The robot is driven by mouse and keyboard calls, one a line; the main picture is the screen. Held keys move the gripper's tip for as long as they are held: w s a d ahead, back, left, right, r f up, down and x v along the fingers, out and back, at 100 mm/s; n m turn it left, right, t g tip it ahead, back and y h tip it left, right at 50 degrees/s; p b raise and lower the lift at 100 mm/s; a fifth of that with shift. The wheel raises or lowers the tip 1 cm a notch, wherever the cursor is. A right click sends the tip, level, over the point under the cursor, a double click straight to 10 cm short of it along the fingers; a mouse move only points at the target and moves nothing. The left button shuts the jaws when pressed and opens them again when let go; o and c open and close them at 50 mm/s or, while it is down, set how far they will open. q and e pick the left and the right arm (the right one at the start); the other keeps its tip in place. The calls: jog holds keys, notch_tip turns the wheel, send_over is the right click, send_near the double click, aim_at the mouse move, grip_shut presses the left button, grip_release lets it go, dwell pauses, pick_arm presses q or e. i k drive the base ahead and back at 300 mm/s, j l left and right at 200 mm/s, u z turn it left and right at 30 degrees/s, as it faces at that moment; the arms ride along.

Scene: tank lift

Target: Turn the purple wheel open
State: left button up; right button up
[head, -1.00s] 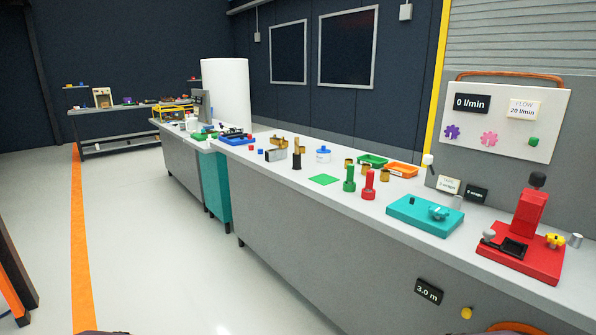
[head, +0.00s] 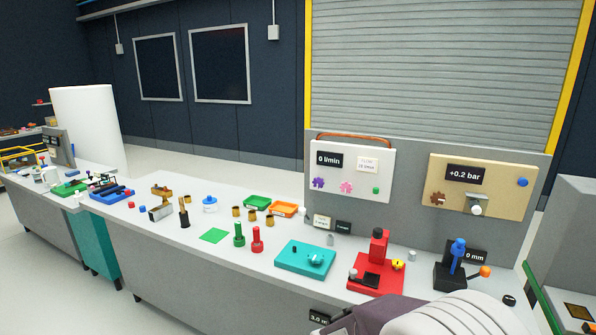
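The purple wheel (head: 318,183) is a small toothed handwheel at the left of an upright white panel (head: 385,160) behind the bench. A pink wheel (head: 346,187) sits to its right, and a green knob (head: 376,190) is further right. Above them a black display (head: 329,160) reads 0 l/min, and a white card (head: 368,165) beside it appears to read FLOW 20 l/min. Neither gripper shows. A pale grey part of my arm is at the bottom right, well apart from the wheel.
The long grey bench (head: 195,225) runs below the panel. A teal block (head: 290,262), red press (head: 376,280) and black stand with a blue lever (head: 458,255) stand before it. A tan panel (head: 485,180) reads +0.2 bar. Open floor (head: 60,275) is at left.

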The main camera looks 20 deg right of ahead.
aim_at(318, 183)
jog(key=z, duration=1.1)
